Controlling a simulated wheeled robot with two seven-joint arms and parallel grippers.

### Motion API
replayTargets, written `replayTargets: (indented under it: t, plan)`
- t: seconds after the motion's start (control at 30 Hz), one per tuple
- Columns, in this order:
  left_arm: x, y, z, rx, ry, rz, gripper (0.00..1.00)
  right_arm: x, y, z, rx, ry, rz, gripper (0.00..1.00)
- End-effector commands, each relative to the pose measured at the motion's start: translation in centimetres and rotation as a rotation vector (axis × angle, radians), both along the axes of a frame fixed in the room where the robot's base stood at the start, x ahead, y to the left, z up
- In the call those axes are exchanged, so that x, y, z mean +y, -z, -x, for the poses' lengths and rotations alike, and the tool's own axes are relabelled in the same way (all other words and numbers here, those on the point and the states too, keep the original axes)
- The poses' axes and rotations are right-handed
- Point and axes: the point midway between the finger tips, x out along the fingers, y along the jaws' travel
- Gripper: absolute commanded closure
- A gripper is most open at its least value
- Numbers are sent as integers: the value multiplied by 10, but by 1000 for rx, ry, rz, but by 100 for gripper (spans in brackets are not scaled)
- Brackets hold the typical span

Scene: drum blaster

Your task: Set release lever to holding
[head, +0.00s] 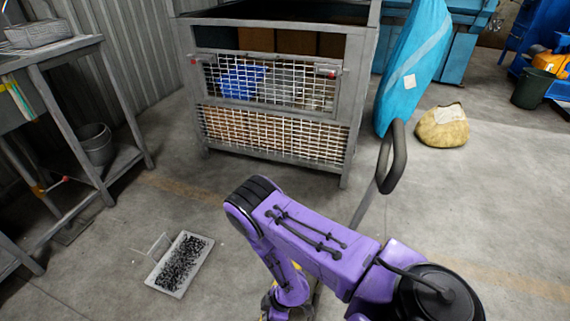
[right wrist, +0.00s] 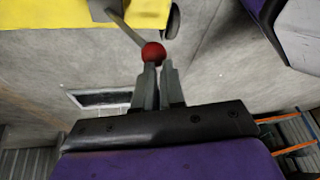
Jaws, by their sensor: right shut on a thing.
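The release lever (right wrist: 126,29) shows in the right wrist view as a thin grey rod ending in a red ball knob (right wrist: 153,52). It comes out from a yellow body (right wrist: 45,14) at the top left. My right gripper (right wrist: 158,68) is shut on the red knob, with its two grey fingertips at the knob's underside. In the head view my purple right arm covers the lever and most of the machine; the gripper's fingers cannot be made out there. My left gripper is not in view.
A black loop handle (head: 391,158) on a grey bar rises beside my arm. A wire-mesh crate (head: 277,98) stands ahead, with a bench (head: 50,58) at left. A shallow tray of dark bits (head: 180,264) lies on the floor. A yellow sack (head: 443,126) lies at right.

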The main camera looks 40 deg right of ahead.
Motion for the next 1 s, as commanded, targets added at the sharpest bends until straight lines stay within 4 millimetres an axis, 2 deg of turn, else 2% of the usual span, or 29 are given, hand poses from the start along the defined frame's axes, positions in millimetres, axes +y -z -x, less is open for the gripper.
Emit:
replayTargets:
  t: [0.03, 0.17, 0.33, 0.7, 0.83, 1.0]
  plan:
    - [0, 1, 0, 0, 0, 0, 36, 4, 4, 7, 15, -7, -4, 100]
    - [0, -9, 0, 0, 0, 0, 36, 0, -7, 5, 13, -4, -3, 100]
    - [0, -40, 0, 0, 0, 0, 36, -17, -44, -6, 1, 1, 1, 100]
    - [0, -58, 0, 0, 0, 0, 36, 4, -105, 36, -2, 2, 2, 100]
    - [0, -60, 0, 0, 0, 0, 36, 8, -114, 43, -2, 1, 2, 100]
    - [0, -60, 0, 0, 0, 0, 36, 9, -117, 45, -4, 3, 2, 100]
